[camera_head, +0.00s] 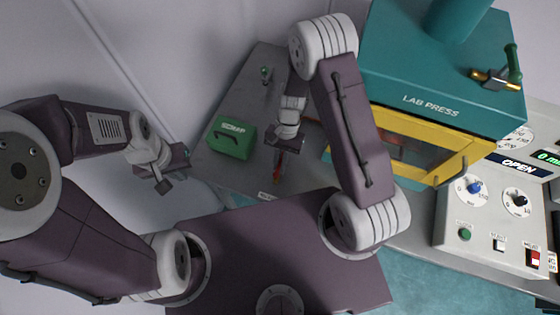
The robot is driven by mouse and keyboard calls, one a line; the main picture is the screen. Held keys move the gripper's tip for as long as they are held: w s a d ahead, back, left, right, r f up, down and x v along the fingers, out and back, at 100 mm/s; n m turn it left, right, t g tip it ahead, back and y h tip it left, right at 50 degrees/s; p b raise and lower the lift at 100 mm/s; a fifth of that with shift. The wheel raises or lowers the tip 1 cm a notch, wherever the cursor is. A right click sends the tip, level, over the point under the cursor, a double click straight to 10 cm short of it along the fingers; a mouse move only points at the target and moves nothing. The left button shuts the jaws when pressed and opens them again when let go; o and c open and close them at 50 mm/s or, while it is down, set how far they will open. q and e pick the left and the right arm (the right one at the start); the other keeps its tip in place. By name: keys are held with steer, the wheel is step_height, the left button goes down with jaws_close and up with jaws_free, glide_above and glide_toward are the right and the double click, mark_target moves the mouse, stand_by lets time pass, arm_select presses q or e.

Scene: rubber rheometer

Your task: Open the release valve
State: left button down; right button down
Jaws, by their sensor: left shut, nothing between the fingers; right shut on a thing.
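A brass valve (495,79) with an upright green handle (513,62) sits on top of the teal lab press (440,65); I cannot read a label on it, so I cannot be sure it is the release valve. My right gripper (283,142) is low over the grey bench, left of the press, and well away from that valve. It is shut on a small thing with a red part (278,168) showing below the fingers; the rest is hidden. My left gripper (172,172) is shut and empty, left of the bench.
A green box marked scrap (231,138) stands on the grey bench (222,172). A small green-topped item (266,72) is behind it. The press has a yellow-framed front guard (425,150). A control panel (500,205) with dials and an "OPEN" display is at the right.

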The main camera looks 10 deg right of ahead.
steer(key=c, duration=1.5)
jaws_free()
steer(key=b+v, duration=0.1)
steer(key=v, duration=0.8)
steer(key=shift+r, duration=0.1)
